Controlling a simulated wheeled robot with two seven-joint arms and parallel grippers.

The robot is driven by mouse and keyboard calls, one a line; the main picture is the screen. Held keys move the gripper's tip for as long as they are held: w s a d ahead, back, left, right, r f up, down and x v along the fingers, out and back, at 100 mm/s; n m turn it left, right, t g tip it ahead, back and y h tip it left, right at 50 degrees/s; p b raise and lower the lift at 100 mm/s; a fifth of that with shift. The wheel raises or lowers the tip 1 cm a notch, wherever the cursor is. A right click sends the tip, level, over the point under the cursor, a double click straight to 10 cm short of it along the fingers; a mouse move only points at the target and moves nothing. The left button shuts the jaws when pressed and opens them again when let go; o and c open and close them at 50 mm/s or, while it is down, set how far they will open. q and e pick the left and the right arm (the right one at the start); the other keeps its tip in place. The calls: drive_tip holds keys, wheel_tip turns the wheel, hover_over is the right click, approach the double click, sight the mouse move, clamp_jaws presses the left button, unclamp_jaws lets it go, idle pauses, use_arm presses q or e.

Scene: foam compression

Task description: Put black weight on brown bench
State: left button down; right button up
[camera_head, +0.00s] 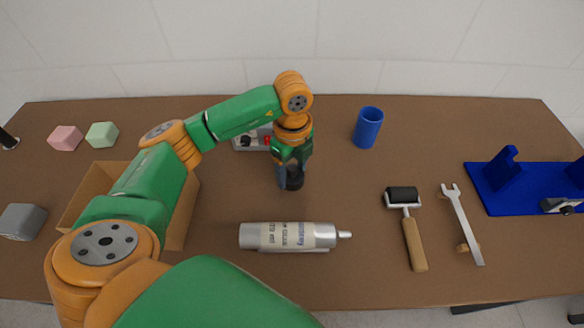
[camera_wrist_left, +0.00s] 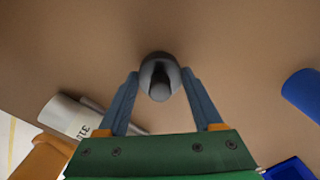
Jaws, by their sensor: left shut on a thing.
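My left gripper (camera_head: 290,170) is over the middle of the brown bench (camera_head: 350,195), pointing down. It is shut on the black weight (camera_head: 292,181), a dark round piece with a knob on top. My right gripper is not in view.
A silver tube (camera_head: 285,236) lies just in front of the weight. A grey device (camera_head: 250,140) stands behind it. A cardboard box (camera_head: 90,180) is at left, a blue cup (camera_head: 368,127) behind right. A roller (camera_head: 403,197) and a wrench (camera_head: 460,220) lie to the right.

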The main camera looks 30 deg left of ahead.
sight(292, 167)
use_arm(q)
drive_tip(key=shift+c, duration=2.2)
unclamp_jaws()
drive_tip(key=shift+f, duration=0.15)
drive_tip(key=o, duration=0.4)
drive_tip(key=shift+d, duration=0.1)
drive_tip(key=shift+r, duration=0.65)
wheel_tip(292, 167, up, 5)
drive_tip(key=shift+f+b, duration=0.2)
drive_tip(key=shift+b, duration=0.25)
wheel_tip(292, 167, up, 7)
drive_tip(key=p, duration=0.1)
drive_tip(key=shift+f, duration=0.2)
